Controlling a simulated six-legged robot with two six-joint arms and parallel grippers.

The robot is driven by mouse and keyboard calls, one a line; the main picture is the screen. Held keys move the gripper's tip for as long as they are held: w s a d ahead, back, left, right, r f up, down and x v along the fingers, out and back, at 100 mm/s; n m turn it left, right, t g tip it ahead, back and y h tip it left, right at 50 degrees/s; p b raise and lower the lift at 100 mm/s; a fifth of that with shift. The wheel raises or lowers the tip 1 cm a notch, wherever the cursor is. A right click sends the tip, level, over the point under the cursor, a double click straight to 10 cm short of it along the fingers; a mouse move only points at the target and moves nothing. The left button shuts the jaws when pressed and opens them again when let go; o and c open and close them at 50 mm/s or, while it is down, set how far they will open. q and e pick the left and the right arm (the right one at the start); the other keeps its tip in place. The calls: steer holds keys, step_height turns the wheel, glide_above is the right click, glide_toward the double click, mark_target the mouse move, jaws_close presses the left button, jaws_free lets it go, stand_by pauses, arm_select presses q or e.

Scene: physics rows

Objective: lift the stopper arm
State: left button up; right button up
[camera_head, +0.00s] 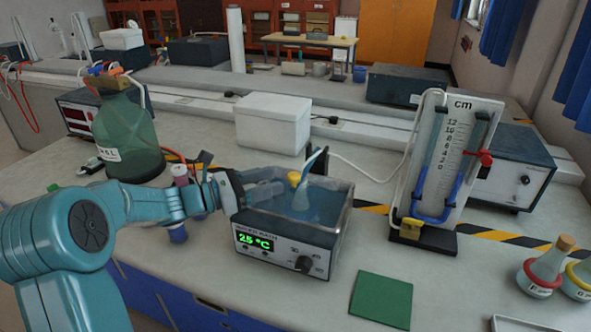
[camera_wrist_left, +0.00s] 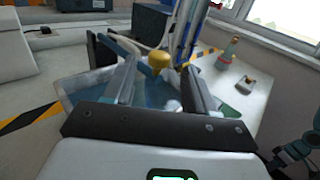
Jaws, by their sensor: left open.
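A flask (camera_head: 303,200) stands in the clear water bath (camera_head: 333,222). The flask is partly hidden.
The bath's front panel (camera_head: 284,250) reads about 25 °C. A manometer board (camera_head: 446,165) stands to the right, joined by tubing. A white box (camera_head: 272,124) is behind, a green bottle (camera_head: 126,138) left. A green mat (camera_head: 381,300) lies on clear bench at front.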

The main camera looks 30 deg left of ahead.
mark_target(295, 174)
arm_select(q)
steer(key=p+x, duration=0.1)
steer(key=x, duration=0.6)
steer(key=shift+s, duration=0.1)
steer(key=shift+c, duration=1.3)
jaws_close()
